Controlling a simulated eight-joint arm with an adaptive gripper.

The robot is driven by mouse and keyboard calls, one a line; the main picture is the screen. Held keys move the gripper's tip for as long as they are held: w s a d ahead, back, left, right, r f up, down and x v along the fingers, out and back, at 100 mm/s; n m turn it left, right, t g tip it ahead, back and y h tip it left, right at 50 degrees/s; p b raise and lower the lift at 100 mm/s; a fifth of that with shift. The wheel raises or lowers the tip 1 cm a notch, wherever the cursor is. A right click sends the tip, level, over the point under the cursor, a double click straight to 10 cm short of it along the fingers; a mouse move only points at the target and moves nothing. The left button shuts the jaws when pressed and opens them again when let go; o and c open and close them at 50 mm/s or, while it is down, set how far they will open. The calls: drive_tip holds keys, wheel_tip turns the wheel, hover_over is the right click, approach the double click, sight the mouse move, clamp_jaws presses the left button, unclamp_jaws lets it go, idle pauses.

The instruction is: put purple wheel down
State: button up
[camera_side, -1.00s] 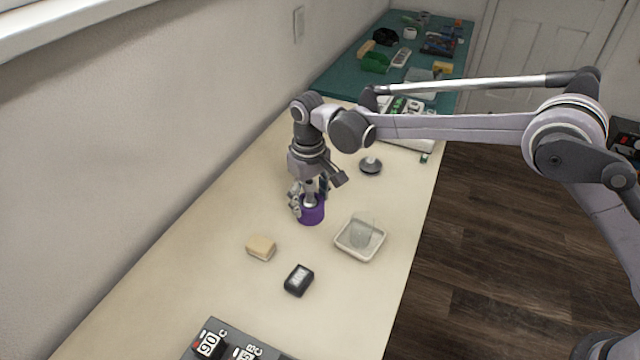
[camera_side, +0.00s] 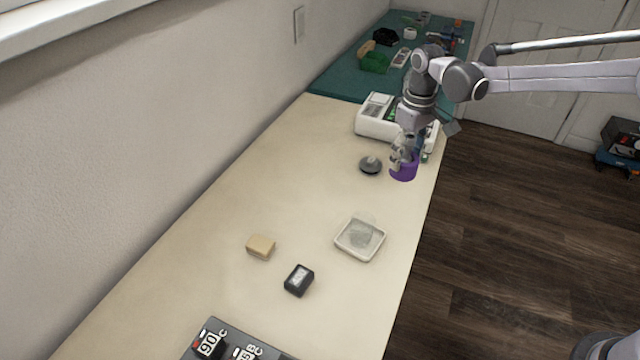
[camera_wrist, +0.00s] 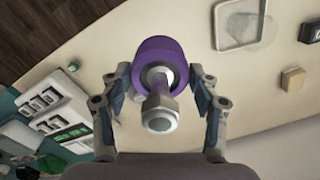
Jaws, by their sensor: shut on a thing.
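The purple wheel (camera_side: 404,171) is held in my gripper (camera_side: 406,155) near the right edge of the cream table, to the right of a dark grey round piece with a knob. In the wrist view the wheel (camera_wrist: 158,62) shows as a purple ring around a metal post with a nut-like end. The fingers of my gripper (camera_wrist: 160,85) stand on both sides of it. Whether the wheel's underside touches the table or hangs above it, I cannot tell.
The dark knobbed piece (camera_side: 371,165) is close beside the wheel. A white device (camera_side: 376,122) stands behind it. A white tray (camera_side: 360,240), a tan sponge-like block (camera_side: 261,247) and a small black box (camera_side: 299,280) lie nearer. The table's left middle is clear.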

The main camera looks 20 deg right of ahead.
drive_tip(key=s+d, duration=0.2)
drive_tip(key=d, duration=0.7)
drive_tip(key=w+a+f, duration=0.1)
drive_tip(key=a+f, duration=0.1)
drive_tip(key=a, duration=0.1)
drive_tip(key=w+a+f, duration=0.2)
drive_tip(key=a, duration=0.1)
drive_tip(key=w+a+f, duration=0.1)
drive_tip(key=a+f, duration=0.2)
drive_tip(key=a, duration=0.1)
drive_tip(key=shift+w, duration=0.25)
drive_tip(key=shift+f, duration=2)
drive_tip(key=o, duration=1.4)
drive_tip(key=shift+f, duration=0.15)
